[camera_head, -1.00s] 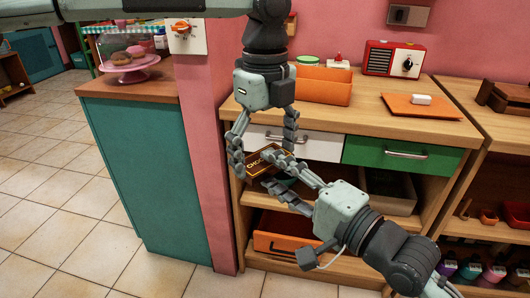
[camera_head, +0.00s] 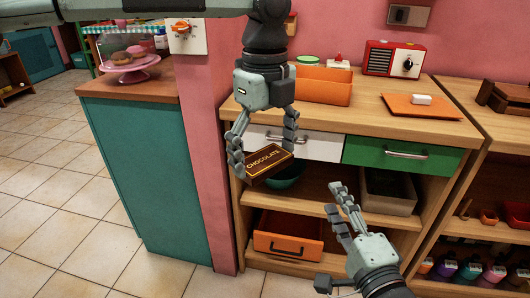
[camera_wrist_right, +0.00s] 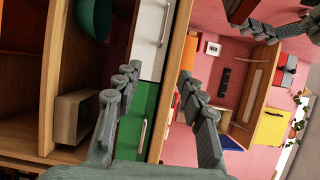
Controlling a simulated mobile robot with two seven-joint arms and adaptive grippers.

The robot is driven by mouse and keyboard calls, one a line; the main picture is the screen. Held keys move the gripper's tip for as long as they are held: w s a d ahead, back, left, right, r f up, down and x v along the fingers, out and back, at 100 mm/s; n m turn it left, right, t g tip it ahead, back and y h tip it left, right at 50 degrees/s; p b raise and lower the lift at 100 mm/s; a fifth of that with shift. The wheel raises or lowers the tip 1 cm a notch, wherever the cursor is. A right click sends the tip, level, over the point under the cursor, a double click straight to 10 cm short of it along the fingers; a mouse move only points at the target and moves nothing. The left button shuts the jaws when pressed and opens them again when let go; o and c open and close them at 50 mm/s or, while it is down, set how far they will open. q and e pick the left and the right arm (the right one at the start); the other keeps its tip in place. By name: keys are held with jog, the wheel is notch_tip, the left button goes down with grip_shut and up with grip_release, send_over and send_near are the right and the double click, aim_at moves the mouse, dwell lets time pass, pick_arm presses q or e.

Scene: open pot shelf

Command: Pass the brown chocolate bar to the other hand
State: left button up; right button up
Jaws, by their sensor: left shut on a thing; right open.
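The brown chocolate bar (camera_head: 268,165), with gold lettering, is between the fingers of my left gripper (camera_head: 263,158), which is shut on it. The bar is held in the air in front of the shelf unit, below the white drawer, its label facing up. My right gripper (camera_head: 333,198) is open and empty, lower and to the right, apart from the bar. In the right wrist view, the open fingers of my right gripper (camera_wrist_right: 158,73) have nothing between them. A dark brown-red piece of the bar (camera_wrist_right: 240,10) shows at the top edge, beside my left gripper's fingers.
The shelf unit's wooden top (camera_head: 358,112) carries an orange organiser (camera_head: 323,88), an orange tray (camera_head: 424,108) and a red radio (camera_head: 393,59). Below are a green drawer (camera_head: 403,155), a teal bowl (camera_head: 288,178), a grey bin (camera_head: 390,190) and an orange crate (camera_head: 288,240). The floor in front is clear.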

jog(key=d+f+h, duration=0.1)
jog(key=d, duration=0.1)
jog(key=d+f+m+h, duration=0.1)
jog(key=d+f, duration=0.1)
jog(key=shift+h, duration=0.3)
jog(key=shift+s+d, duration=0.1)
